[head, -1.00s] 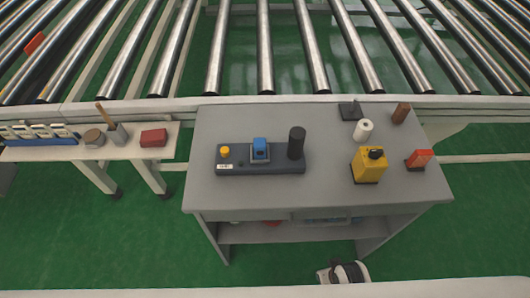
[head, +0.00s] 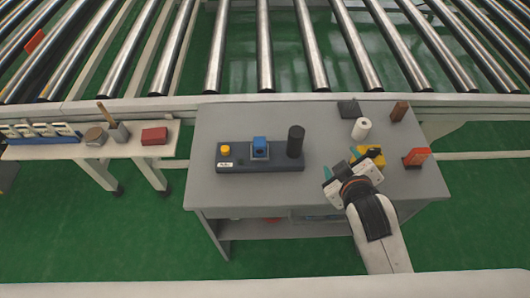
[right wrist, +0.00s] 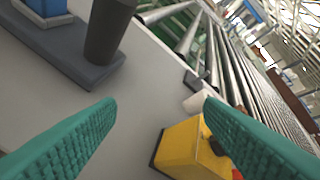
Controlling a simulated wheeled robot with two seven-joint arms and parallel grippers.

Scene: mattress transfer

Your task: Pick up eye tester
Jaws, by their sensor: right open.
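My right gripper (head: 341,163) is open and empty over the right part of the grey table (head: 220,125). Its two green fingers (right wrist: 160,100) are spread wide in the right wrist view. A yellow box with a black knob (right wrist: 190,148) stands beside the right-hand finger, which partly covers it; in the head view it shows partly behind the gripper (head: 374,156). A dark base (head: 230,163) carries a yellow button, a blue block and a black cylinder, left of the gripper. I cannot tell which one is the eye tester. My left gripper is not in view.
A white roll (head: 361,129), a black piece (head: 349,109), a brown block (head: 399,111) and an orange-red item (head: 416,157) stand around the yellow box. A side shelf (head: 128,149) holds a red box (head: 154,136). A roller conveyor (head: 265,50) runs behind.

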